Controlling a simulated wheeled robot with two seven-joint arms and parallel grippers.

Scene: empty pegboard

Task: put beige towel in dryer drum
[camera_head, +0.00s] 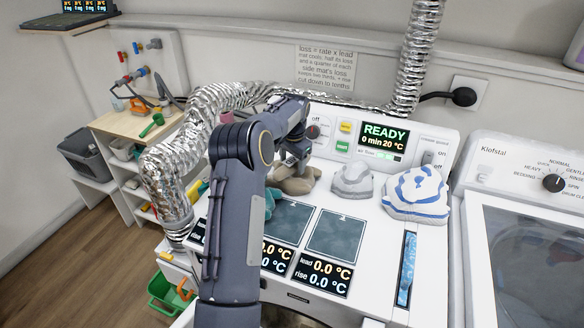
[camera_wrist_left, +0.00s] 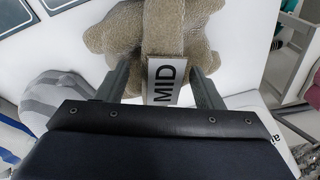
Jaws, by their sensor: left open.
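The beige towel (camera_head: 297,184) is a lumpy bundle on the white machine top, in front of the control panel. In the left wrist view the beige towel (camera_wrist_left: 205,48) has a band around it with a white tag (camera_wrist_left: 163,80) reading "MID". My left gripper (camera_head: 297,160) is right at the towel from above. In the wrist view the left gripper (camera_wrist_left: 160,78) is open, one finger on each side of the tagged band; firm contact cannot be told. The dryer drum's inside is not visible; only a dark curved edge (camera_head: 285,318) shows at the bottom of the machine front. My right gripper is not in view.
A grey towel (camera_head: 352,182) and a blue-and-white striped towel (camera_head: 415,195) lie right of the beige one. A teal cloth (camera_head: 287,220) is partly behind my arm. Silver ducts (camera_head: 165,180) flank the machine. A clear-lidded washer (camera_head: 530,250) stands at right.

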